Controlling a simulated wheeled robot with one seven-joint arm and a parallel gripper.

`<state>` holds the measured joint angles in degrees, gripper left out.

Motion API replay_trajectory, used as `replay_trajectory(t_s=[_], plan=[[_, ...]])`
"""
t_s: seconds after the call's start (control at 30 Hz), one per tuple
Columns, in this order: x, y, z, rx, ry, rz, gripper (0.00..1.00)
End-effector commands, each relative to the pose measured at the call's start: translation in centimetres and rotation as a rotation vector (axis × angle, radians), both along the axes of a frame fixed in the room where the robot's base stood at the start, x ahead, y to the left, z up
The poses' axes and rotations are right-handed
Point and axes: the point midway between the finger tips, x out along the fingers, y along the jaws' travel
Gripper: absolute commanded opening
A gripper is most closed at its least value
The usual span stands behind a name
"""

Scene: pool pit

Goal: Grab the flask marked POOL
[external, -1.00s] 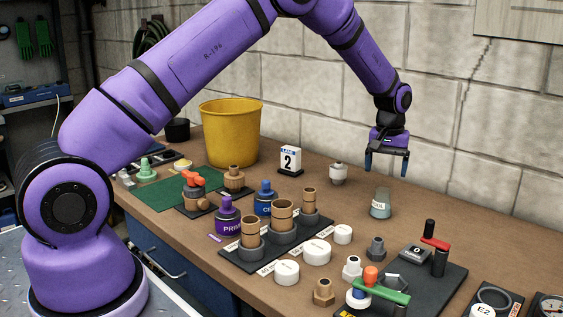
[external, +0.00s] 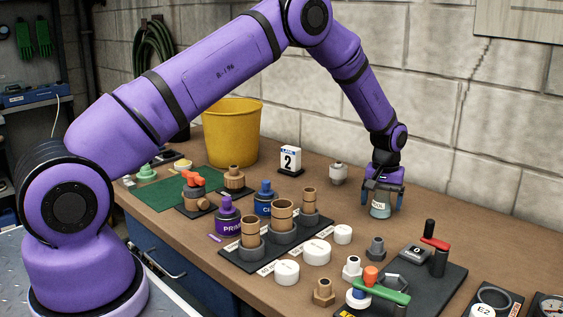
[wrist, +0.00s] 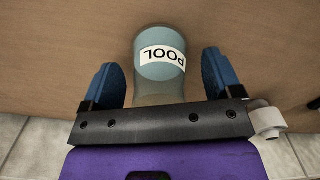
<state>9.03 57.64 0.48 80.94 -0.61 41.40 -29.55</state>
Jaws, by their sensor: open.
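The flask marked POOL (external: 380,206) stands upright on the brown workbench toward the wall, with bluish liquid and a white label. It also shows in the wrist view (wrist: 160,62), where the label reads POOL upside down. My gripper (external: 381,205) is lowered over the flask, fingers pointing down. In the wrist view, the two blue fingers of my gripper (wrist: 158,78) stand open on either side of the flask, with a visible gap on each side. The flask's upper part is partly hidden by my gripper in the external view.
A white and grey fitting (external: 338,174) stands left of the flask near the wall. A lane card with a 2 (external: 290,160) and a yellow bucket (external: 231,135) stand farther left. A black valve board (external: 450,275) lies in front to the right. The bench right of the flask is clear.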

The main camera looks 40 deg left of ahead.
Motion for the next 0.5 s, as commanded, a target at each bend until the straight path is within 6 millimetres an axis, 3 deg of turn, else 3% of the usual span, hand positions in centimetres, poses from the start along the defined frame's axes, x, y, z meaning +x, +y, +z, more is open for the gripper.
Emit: replay_trajectory(t_s=[0.07,0.3,0.5], plan=[[0.0,0.0,0.02,0.0,0.0,0.0,0.82],[0.0,0.01,0.04,0.0,0.0,0.0,0.31],[0.01,0.0,0.06,0.0,0.0,0.0,0.31]])
